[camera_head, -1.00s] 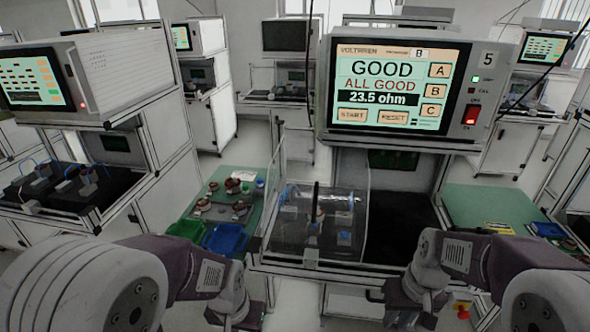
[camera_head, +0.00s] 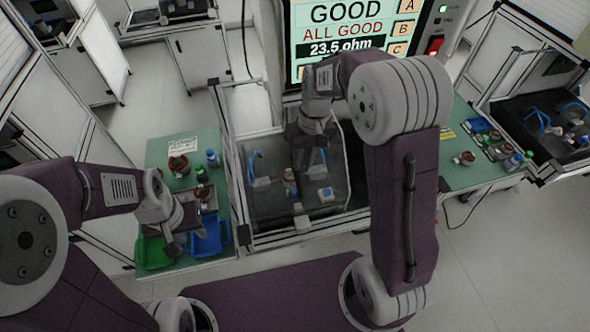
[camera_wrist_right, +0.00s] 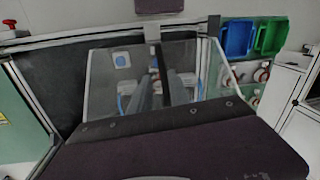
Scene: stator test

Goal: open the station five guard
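The station five guard (camera_head: 265,205) is a clear box-like cover over the dark test bed below the screen. It looks closed, with parts visible through it. My right gripper (camera_head: 308,155) reaches down over the guard from behind, its fingertips partly lost against the dark bed. In the right wrist view, the fingers (camera_wrist_right: 160,88) show as two grey bars over the clear guard (camera_wrist_right: 105,82), with a dark upright handle (camera_wrist_right: 157,58) in line between them. I cannot tell whether they touch it. My left gripper (camera_head: 180,232) hangs above the bins; its fingers are unclear.
A green bin (camera_head: 152,252) and a blue bin (camera_head: 208,240) lie on the green side table (camera_head: 158,150) at left, with several small parts. The station screen (camera_head: 345,42) reads GOOD. Another green table (camera_head: 455,175) is at right.

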